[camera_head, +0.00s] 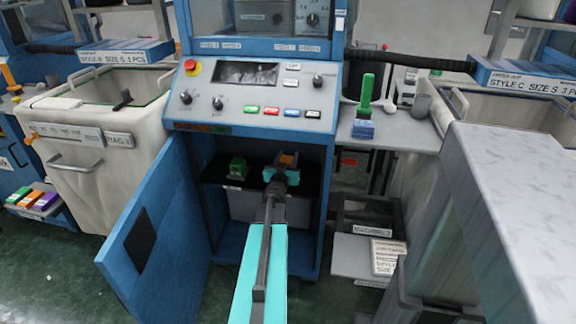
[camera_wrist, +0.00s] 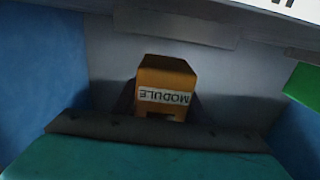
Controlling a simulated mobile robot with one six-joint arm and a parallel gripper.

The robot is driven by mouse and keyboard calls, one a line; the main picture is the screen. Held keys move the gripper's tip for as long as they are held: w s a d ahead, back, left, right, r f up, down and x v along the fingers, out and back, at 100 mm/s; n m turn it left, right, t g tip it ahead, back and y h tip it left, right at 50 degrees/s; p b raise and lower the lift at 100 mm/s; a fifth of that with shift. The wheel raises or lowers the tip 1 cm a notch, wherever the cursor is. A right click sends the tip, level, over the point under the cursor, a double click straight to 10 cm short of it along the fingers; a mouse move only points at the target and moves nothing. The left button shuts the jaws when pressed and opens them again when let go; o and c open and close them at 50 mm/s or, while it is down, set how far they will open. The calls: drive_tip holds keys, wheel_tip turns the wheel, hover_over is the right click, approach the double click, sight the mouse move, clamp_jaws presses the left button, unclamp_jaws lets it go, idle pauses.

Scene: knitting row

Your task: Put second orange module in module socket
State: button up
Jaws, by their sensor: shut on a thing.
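An orange module (camera_wrist: 165,78) with a white label reading "MODULE" is held in my gripper in the wrist view, its label upside down there. In the head view my gripper (camera_head: 284,168) reaches into the open cabinet under the control panel, and a bit of the orange module (camera_head: 288,159) shows just beyond it. My gripper is shut on the module. The socket itself cannot be made out; the gripper and module cover the area in front. Whether the module touches the cabinet's inside cannot be told.
A green module (camera_head: 237,168) stands on the dark shelf (camera_head: 216,178) to the left of my gripper; a green edge (camera_wrist: 303,84) shows at right in the wrist view. The blue cabinet door (camera_head: 146,232) hangs open at left. The cabinet's side walls are close.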

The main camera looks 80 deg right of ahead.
drive_tip(key=shift+f+b, duration=0.55)
drive_tip(key=shift+f, duration=1.15)
drive_tip(key=shift+f, duration=0.2)
drive_tip(key=o, duration=1.1)
drive_tip(key=shift+r, duration=0.1)
drive_tip(key=shift+r, duration=0.1)
drive_tip(key=shift+s+a+p, duration=0.15)
drive_tip(key=shift+a, duration=2.1)
drive_tip(key=shift+s+a+p, duration=0.15)
drive_tip(key=shift+a, duration=2.05)
drive_tip(key=shift+a+r+p, duration=0.1)
drive_tip(key=shift+a+p, duration=1.25)
drive_tip(key=shift+a, duration=0.2)
